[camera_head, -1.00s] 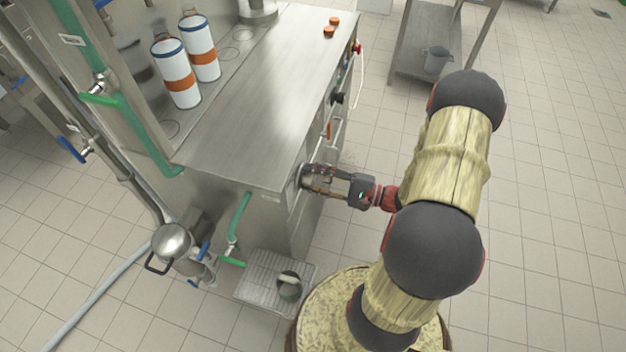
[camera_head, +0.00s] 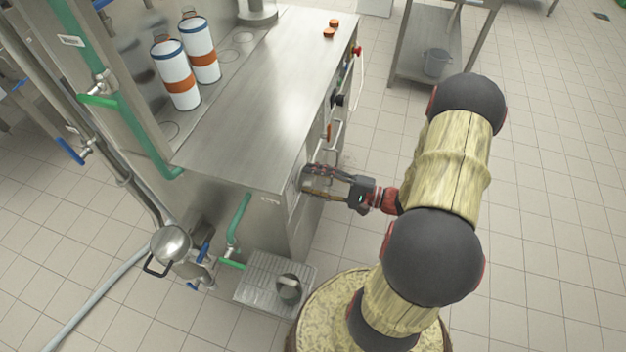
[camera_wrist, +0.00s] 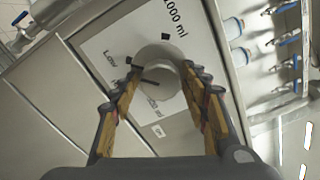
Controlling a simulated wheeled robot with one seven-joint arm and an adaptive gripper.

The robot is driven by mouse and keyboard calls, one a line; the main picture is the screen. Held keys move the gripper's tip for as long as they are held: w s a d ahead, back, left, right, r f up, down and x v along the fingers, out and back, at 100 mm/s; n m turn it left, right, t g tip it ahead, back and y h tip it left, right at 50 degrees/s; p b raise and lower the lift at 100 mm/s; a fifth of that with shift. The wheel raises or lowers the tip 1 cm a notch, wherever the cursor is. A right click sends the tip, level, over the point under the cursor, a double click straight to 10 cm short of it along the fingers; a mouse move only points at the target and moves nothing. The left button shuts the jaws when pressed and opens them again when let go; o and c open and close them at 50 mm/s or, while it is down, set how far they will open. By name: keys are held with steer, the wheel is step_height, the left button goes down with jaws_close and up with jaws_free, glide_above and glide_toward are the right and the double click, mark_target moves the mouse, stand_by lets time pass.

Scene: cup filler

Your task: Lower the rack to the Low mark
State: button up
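A round grey knob (camera_wrist: 158,72) sits on a pale dial plate (camera_wrist: 105,45) in the wrist view. The plate carries the words "Low" and "1000 ml" and small black marks; other lettering is partly hidden by a finger. A dark bar lies at the knob's lower left, but I cannot tell which mark it points to. My gripper (camera_wrist: 160,72) is open, with a finger on either side of the knob; contact is unclear. In the head view my gripper (camera_head: 308,179) is at the machine's front face, its fingers spread. The rack cannot be made out.
The steel machine (camera_head: 250,100) has a flat top with two white-and-orange canisters (camera_head: 176,75) at the back. Handles and buttons line its front further along. A drain grate (camera_head: 262,280) with a round pot (camera_head: 288,288) lies beside my base.

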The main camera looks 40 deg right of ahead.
steer(key=shift+o, duration=0.8)
steer(key=v, duration=1.2)
